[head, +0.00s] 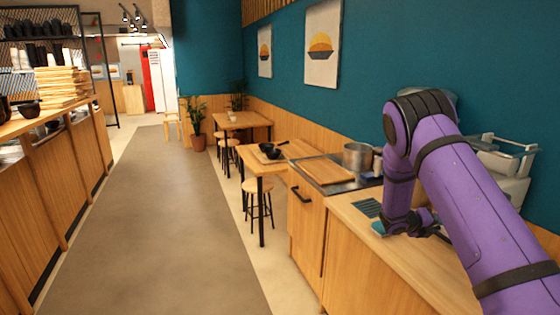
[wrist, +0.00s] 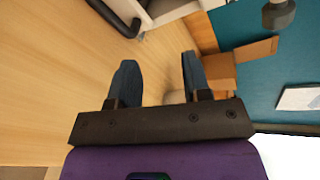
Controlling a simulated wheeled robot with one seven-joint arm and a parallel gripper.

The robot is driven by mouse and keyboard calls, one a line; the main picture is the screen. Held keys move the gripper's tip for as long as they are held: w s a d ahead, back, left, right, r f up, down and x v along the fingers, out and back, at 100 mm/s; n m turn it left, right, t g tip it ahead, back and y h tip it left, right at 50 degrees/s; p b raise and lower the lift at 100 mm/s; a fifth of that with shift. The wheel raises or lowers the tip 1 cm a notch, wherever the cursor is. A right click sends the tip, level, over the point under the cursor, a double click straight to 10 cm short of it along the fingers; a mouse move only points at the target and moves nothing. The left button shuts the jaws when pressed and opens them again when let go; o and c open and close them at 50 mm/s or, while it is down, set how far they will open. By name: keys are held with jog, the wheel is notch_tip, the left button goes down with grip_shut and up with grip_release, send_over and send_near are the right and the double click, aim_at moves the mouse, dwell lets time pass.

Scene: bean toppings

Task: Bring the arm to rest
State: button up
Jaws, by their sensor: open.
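My purple arm stretches over the wooden counter at the right of the head view. My gripper (wrist: 157,82) shows in the wrist view with its two dark blue fingers apart and nothing between them.
The counter (head: 385,262) holds a metal pot (head: 357,157), a cutting board (head: 327,171) and a grey machine (head: 505,165) behind my arm. A table (head: 255,158) with dark bowls and stools stand beyond. The aisle floor (head: 150,220) is clear.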

jog(key=s+a+r+m+g+y, duration=0.1)
jog(key=s+a+r+m+y, duration=0.25)
jog(key=s+r+m, duration=0.75)
jog(key=s+a+r+m+g+y, duration=0.2)
jog(key=s+a+r+m+y, duration=0.15)
jog(key=s+r+m, duration=0.7)
jog(key=s+a+r+m+t+y, duration=0.1)
jog(key=s+a+r+m+y, duration=0.1)
jog(key=s, duration=0.5)
jog(key=s+a+r+m+t+y, duration=0.2)
jog(key=s+a+r+m, duration=0.3)
jog(key=s+a, duration=0.3)
jog(key=s+a+r+m+t+y, duration=0.2)
jog(key=s+a+r+m+y, duration=0.1)
jog(key=s+a+m, duration=0.2)
jog(key=shift+s+a+r+m, duration=0.3)
jog(key=shift+s+m, duration=0.15)
jog(key=shift+s, duration=0.75)
